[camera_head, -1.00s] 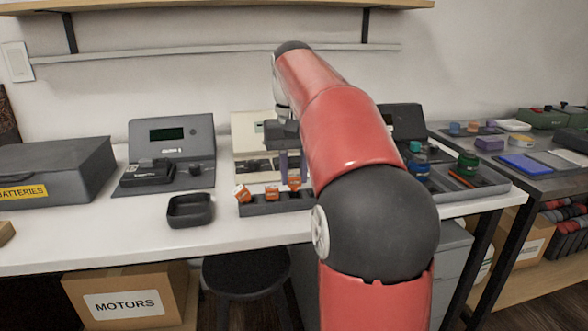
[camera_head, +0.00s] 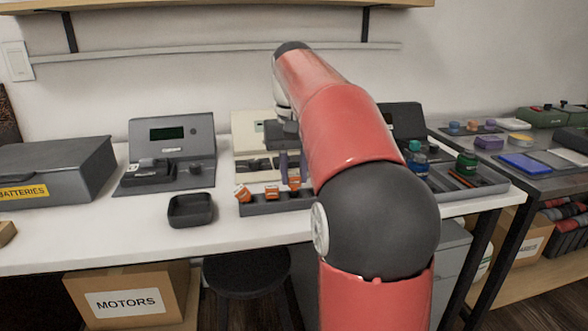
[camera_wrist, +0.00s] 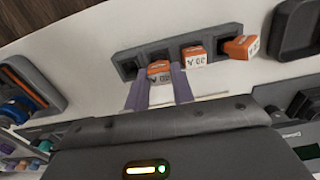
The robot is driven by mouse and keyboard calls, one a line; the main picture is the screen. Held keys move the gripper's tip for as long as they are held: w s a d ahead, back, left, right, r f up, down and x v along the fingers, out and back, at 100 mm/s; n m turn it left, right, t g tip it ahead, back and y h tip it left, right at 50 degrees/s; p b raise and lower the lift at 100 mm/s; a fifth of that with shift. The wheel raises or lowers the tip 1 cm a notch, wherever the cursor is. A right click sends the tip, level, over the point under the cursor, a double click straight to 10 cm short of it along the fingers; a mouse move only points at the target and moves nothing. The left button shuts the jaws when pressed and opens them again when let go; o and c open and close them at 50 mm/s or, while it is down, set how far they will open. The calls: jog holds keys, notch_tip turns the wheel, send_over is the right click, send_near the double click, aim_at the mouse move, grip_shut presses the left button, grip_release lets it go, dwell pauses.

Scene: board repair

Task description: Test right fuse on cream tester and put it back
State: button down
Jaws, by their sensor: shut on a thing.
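A dark grey fuse rack (camera_head: 262,208) stands on the white bench with three orange fuses at it. The left fuse (camera_head: 242,193) is tilted, and the middle fuse (camera_head: 272,191) stands upright. My gripper (camera_head: 294,178) points down and is shut on the right fuse (camera_wrist: 159,69), which is at the rack; I cannot tell if it is fully seated. In the wrist view the row is reversed, with an empty slot (camera_wrist: 126,68) beside the held fuse. The cream tester (camera_head: 246,129) stands behind the rack, partly hidden by my arm and gripper.
A grey tester (camera_head: 170,133) and an empty dark tray (camera_head: 190,211) stand left of the rack. A grey batteries case (camera_head: 60,165) is at far left. A tray with coloured caps (camera_head: 467,165) is at right. Bare bench lies in front of the rack.

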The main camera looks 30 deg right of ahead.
jog(key=shift+f, duration=1.05)
dwell(1.7)
jog(key=c, duration=0.9)
grip_release()
jog(key=shift+o, duration=0.2)
jog(key=shift+r, duration=0.25)
jog(key=shift+r+p, duration=0.35)
jog(key=shift+p, duration=0.2)
jog(key=shift+r+p, duration=0.95)
jog(key=shift+p, duration=0.2)
jog(key=shift+r, duration=0.1)
